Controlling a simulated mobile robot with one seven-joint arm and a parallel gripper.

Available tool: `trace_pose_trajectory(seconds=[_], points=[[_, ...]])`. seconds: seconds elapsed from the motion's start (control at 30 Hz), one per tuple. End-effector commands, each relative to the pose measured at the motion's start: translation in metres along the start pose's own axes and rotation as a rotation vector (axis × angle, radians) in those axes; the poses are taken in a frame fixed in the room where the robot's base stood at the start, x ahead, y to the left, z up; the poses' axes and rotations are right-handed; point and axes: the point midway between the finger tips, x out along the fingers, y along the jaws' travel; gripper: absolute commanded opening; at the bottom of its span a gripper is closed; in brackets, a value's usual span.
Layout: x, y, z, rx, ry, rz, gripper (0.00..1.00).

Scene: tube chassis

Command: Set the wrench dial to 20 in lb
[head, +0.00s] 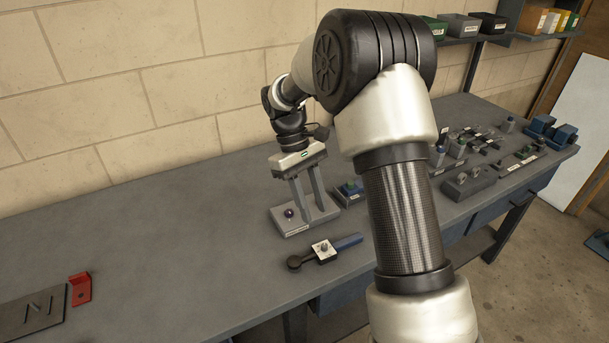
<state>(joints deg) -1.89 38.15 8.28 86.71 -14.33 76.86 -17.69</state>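The wrench (340,244) lies on the workbench in the head view, with a round black head at left and a blue handle at right. A pale square plate with a small dial knob (324,247) sits on its middle; the marks are too small to read. My gripper (312,208) points down behind the wrench, apart from it. Its two grey fingers are spread with a visible gap and nothing seen between them. The fingertips are low over a grey block, and I cannot tell whether they touch it.
The grey block (285,228) carries a purple ball. A small blue-green fixture (349,190) stands right of the gripper. A red bracket (80,289) and a dark plate (32,314) lie at left. Several fixtures crowd the right end. The bench between bracket and wrench is clear.

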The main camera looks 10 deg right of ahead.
Motion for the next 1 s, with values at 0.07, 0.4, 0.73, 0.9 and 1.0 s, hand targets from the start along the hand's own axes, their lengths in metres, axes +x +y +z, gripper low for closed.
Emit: trace_pose_trajectory(seconds=[0.07, 0.4, 0.73, 0.9, 1.0], points=[[-0.021, 0.000, -0.001, -0.001, 0.005, 0.002, 0.32], [-0.075, 0.000, -0.001, 0.000, 0.001, 0.000, 0.32], [-0.081, 0.000, 0.000, 0.000, -0.001, -0.001, 0.32], [-0.084, -0.001, 0.003, 0.005, 0.009, 0.003, 0.32], [-0.098, -0.003, 0.018, 0.031, 0.047, 0.016, 0.32]])
